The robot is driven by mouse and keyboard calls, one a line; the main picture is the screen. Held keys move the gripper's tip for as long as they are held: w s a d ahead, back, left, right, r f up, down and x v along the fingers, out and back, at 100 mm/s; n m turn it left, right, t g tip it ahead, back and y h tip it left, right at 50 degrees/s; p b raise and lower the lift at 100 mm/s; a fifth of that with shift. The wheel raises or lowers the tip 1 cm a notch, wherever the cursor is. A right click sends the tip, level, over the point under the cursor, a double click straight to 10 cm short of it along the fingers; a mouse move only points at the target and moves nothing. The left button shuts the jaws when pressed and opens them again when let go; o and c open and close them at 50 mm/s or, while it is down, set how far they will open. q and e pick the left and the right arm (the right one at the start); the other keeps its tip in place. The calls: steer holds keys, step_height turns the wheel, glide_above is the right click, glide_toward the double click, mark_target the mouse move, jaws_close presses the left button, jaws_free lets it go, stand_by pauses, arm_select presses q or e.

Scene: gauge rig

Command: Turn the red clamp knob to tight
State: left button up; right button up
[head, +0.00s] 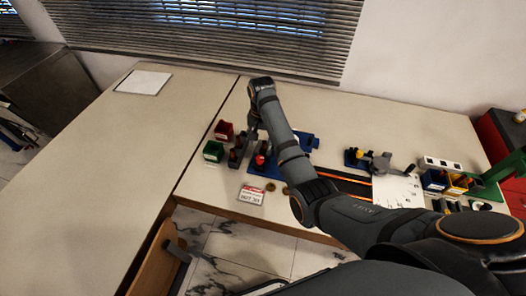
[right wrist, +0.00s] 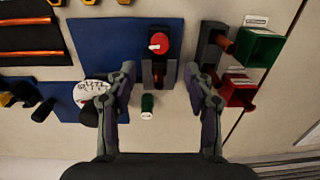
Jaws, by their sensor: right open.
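The red clamp knob (right wrist: 159,43) sits on a dark grey clamp block on a blue base plate (right wrist: 108,38) in the right wrist view. A pale mark on the knob points left. In the head view the red knob (head: 260,160) shows just below my right arm. My right gripper (right wrist: 162,80) is open and empty. Its two fingers stand apart either side of the clamp's near end, with the knob beyond the fingertips. In the head view the right gripper (head: 250,138) is partly hidden by its own arm. My left gripper is not in view.
A white dial (right wrist: 91,92) lies left of the fingers, and a green cylinder (right wrist: 147,105) is between them. Right of the clamp are a dark stand (right wrist: 210,50), a green bin (right wrist: 262,47) and a red bin (right wrist: 238,92). The left table (head: 100,170) is mostly bare.

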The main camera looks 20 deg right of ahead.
mark_target(260, 157)
step_height(260, 157, down, 10)
steer(key=shift+w+r+p, duration=0.1)
steer(key=shift+p, duration=0.25)
